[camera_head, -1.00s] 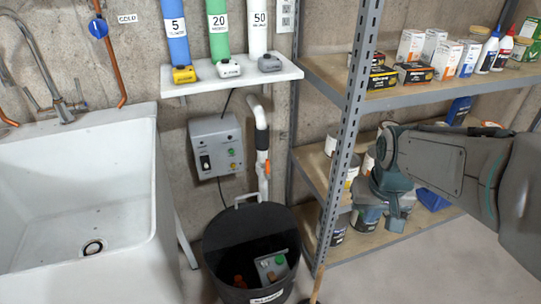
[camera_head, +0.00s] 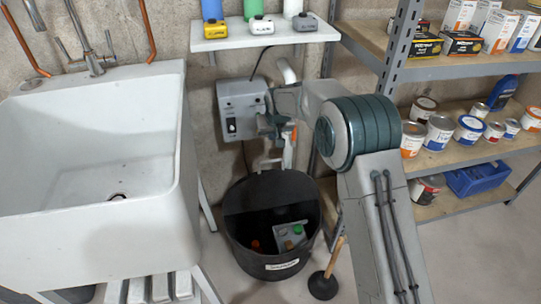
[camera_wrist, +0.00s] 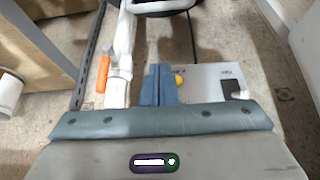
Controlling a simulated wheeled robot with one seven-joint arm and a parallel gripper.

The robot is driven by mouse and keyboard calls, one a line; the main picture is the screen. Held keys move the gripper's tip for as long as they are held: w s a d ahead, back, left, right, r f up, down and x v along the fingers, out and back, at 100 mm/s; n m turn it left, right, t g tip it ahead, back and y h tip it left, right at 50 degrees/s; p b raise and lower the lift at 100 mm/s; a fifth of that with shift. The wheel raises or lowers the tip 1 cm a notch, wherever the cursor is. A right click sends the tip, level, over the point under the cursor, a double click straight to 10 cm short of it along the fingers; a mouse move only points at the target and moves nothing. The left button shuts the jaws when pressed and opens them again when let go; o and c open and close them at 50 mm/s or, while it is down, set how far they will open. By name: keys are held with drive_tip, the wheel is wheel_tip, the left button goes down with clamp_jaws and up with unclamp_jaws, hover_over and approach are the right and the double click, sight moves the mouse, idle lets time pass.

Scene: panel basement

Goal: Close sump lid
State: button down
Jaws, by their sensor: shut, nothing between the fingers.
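The sump is a round black tub (camera_head: 272,268) on the floor below the wall control box. A dark half-round panel (camera_head: 262,192) covers its back half; I cannot tell whether it is the folded lid. The front half is open, showing a grey box with a green button (camera_head: 290,234) inside. My gripper (camera_head: 272,124) is above the tub, beside the grey control box (camera_head: 232,108) and partly hidden by my arm. In the wrist view my shut, empty fingers (camera_wrist: 160,84) appear in front of the control box and white pipe.
A white pipe with an orange handle (camera_wrist: 103,74) runs close beside my gripper. A white sink (camera_head: 100,200) stands left. A metal shelf with cans (camera_head: 440,132) stands right. A plunger (camera_head: 325,284) stands on the floor right of the tub.

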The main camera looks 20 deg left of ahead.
drive_tip(key=b+x, duration=0.2)
drive_tip(key=x, duration=0.9)
drive_tip(key=shift+s+d+r+b, duration=0.1)
drive_tip(key=shift+s+d+b, duration=0.3)
drive_tip(key=shift+s, duration=0.5)
drive_tip(key=shift+s+d+b, duration=0.15)
drive_tip(key=shift+s+d, duration=0.3)
drive_tip(key=shift+s, duration=0.5)
